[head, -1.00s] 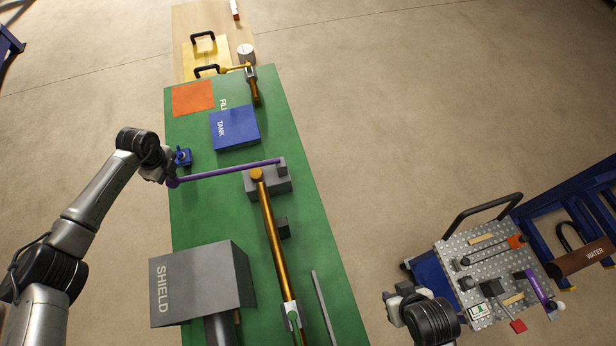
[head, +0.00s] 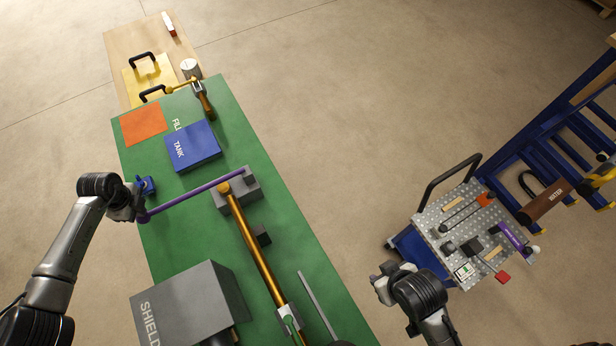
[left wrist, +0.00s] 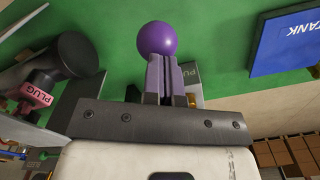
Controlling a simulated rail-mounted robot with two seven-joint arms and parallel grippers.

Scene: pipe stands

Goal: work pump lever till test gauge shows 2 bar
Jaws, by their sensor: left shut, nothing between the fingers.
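The purple pump lever (head: 195,195) reaches from a grey block on the green bench to a ball knob at the bench's left edge. My left gripper (head: 136,214) is at the knob end, shut with nothing held. In the left wrist view its closed fingers (left wrist: 165,82) point at the purple ball knob (left wrist: 157,40), which shows just beyond the tips; I cannot tell whether they touch. My right gripper (head: 382,287) is beside the tool cart, and its fingers are too small to read. A round white-topped device (head: 190,68) at the bench's far end may be the gauge; no reading is legible.
A blue TANK block (head: 192,147), an orange panel (head: 144,124) and a grey SHIELD box (head: 190,305) are on the bench. A small blue fitting (head: 148,187) is close to my left gripper. A perforated tool cart (head: 470,235) stands right; floor between is clear.

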